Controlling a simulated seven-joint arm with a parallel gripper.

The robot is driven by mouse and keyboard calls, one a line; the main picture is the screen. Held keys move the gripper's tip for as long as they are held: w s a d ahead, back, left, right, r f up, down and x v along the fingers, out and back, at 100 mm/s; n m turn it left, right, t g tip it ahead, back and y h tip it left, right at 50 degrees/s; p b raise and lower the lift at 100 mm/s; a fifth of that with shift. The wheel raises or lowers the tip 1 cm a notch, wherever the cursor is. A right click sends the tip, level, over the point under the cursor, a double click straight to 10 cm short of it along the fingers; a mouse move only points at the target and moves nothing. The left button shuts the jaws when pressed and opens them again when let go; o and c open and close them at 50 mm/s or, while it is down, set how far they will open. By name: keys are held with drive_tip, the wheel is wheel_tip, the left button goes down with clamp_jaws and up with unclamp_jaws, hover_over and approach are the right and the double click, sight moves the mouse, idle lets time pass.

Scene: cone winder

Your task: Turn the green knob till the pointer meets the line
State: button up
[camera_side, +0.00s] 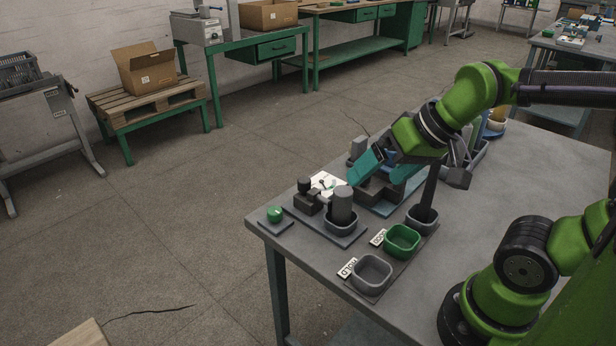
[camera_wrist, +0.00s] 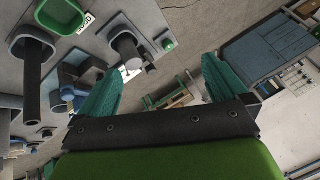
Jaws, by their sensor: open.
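A round green knob (camera_side: 275,213) sits on a small grey plate at the table's near left corner. In the wrist view a small green round piece (camera_wrist: 168,45), which looks like this knob, lies beyond the fingers. My gripper (camera_side: 385,170) has teal fingers spread apart with nothing visible between them. It is above the bench fixtures, to the right of and behind the knob, clear of it. In the wrist view both fingers (camera_wrist: 160,88) are wide apart. I cannot make out a pointer or a line; a white card (camera_side: 328,183) with small marks stands behind the knob.
A grey cylinder (camera_side: 342,205) in a cup and a dark block (camera_side: 307,200) stand right of the knob. A green bin (camera_side: 402,241), a grey bin (camera_side: 372,274) and a dark post (camera_side: 429,190) in another bin stand farther right.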

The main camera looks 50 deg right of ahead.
drive_tip(key=shift+s+a+r, duration=0.15)
drive_tip(key=shift+s+r, duration=0.15)
drive_tip(key=shift+s, duration=0.1)
drive_tip(key=shift+c, duration=0.3)
drive_tip(key=shift+a+r+t, duration=0.1)
drive_tip(key=shift+r+t, duration=0.05)
drive_tip(key=shift+t, duration=0.15)
drive_tip(key=shift+c, duration=1.1)
drive_tip(key=shift+w+a+f+g, duration=0.2)
drive_tip(key=shift+w+f+g, duration=0.4)
drive_tip(key=shift+w, duration=0.25)
drive_tip(key=c, duration=0.4)
drive_tip(key=m+g+h, duration=0.2)
drive_tip(key=m+g, duration=0.3)
drive_tip(key=g, duration=0.1)
hover_over(275, 210)
drive_tip(key=shift+f, duration=1.95)
wheel_tip(275, 210, down, 16)
drive_tip(key=shift+f, duration=0.1)
drive_tip(key=c, duration=1)
